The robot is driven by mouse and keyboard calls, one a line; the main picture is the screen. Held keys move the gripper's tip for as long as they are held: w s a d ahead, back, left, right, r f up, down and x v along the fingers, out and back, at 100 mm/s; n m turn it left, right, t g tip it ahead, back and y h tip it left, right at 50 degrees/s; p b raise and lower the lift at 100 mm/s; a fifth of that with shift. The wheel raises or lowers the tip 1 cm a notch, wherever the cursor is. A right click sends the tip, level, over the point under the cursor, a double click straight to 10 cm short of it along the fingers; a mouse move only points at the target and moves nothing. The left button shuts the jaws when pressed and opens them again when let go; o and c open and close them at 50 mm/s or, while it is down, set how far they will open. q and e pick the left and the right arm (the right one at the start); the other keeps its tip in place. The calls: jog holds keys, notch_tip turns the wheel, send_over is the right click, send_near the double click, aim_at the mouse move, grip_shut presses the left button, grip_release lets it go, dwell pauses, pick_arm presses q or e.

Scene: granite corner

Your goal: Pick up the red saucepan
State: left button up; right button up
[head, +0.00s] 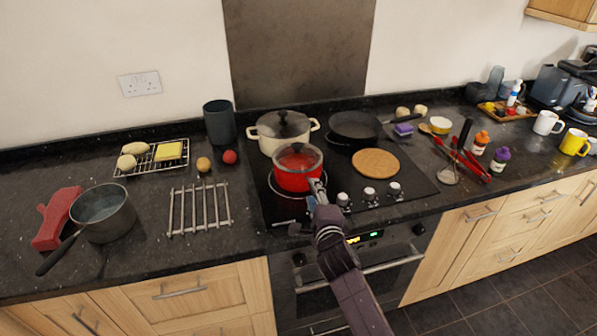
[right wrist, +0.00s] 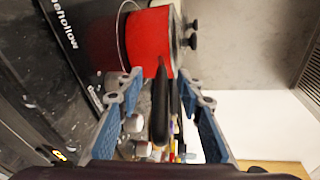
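The red saucepan (head: 293,178) has a glass lid and stands on the front left of the black hob. My right gripper (head: 317,188) is at its near right side, over the handle, and hides most of the handle in the head view. In the right wrist view the red pot (right wrist: 147,40) is just ahead. Its black handle (right wrist: 160,105) runs between the two fingers of the gripper (right wrist: 164,90), with a gap on each side. The right gripper is open. My left gripper is not in view.
A cream lidded pot (head: 279,134) stands close behind the saucepan. A round wooden board (head: 375,163) and a black frying pan (head: 353,127) are to its right. Hob knobs (head: 369,193) are near my right gripper. A metal rack (head: 199,208) and grey saucepan (head: 103,214) are to the left.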

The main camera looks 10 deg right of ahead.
jog(key=shift+w+f, duration=0.2)
jog(key=shift+w, duration=0.5)
jog(key=c, duration=0.5)
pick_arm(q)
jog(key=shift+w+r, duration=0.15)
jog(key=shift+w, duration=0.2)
pick_arm(e)
grip_shut()
jog(key=shift+w+r, duration=0.1)
jog(key=shift+r, duration=0.4)
jog(key=shift+f, duration=0.1)
